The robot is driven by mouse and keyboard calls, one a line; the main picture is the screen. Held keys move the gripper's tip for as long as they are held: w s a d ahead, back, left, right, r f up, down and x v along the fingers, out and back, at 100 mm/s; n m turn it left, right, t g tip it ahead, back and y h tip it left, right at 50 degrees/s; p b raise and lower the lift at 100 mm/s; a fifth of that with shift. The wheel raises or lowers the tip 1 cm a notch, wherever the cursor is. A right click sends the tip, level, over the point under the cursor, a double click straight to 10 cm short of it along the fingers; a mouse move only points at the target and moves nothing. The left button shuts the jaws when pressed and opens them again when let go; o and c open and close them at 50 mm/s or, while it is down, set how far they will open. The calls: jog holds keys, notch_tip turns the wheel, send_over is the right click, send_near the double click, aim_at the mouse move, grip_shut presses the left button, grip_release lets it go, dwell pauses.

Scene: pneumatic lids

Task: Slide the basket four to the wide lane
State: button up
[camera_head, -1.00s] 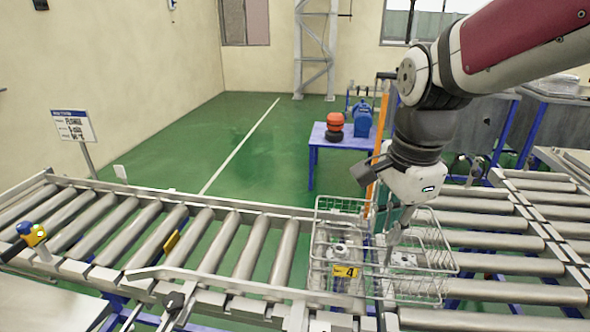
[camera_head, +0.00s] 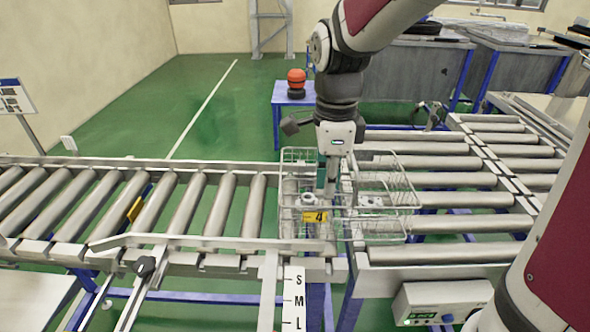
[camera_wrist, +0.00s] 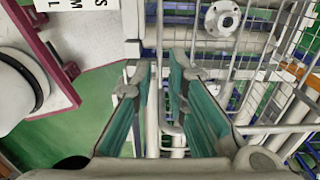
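Basket four (camera_head: 400,207) is a wire basket with a yellow tag marked 4 (camera_head: 315,217). It straddles the join between the left roller lane (camera_head: 145,205) and the right-hand rollers (camera_head: 450,226). Metal flanged parts (camera_head: 309,201) lie in it. My gripper (camera_head: 328,190) points down inside the basket's outline, near its middle. In the wrist view its two teal-padded fingers (camera_wrist: 160,70) stand apart, with a gap between them, beside the wire mesh. I cannot tell whether the tips touch a wire.
An S, M, L scale (camera_head: 294,298) stands in front of the basket. A control box (camera_head: 440,301) is at the lower right. A blue table (camera_head: 288,94) with an orange-and-black object stands behind.

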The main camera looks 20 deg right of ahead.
aim_at(326, 227)
notch_tip(326, 227, down, 13)
jog(key=shift+r, duration=0.15)
dwell(0.4)
grip_shut()
jog(key=shift+d, duration=0.15)
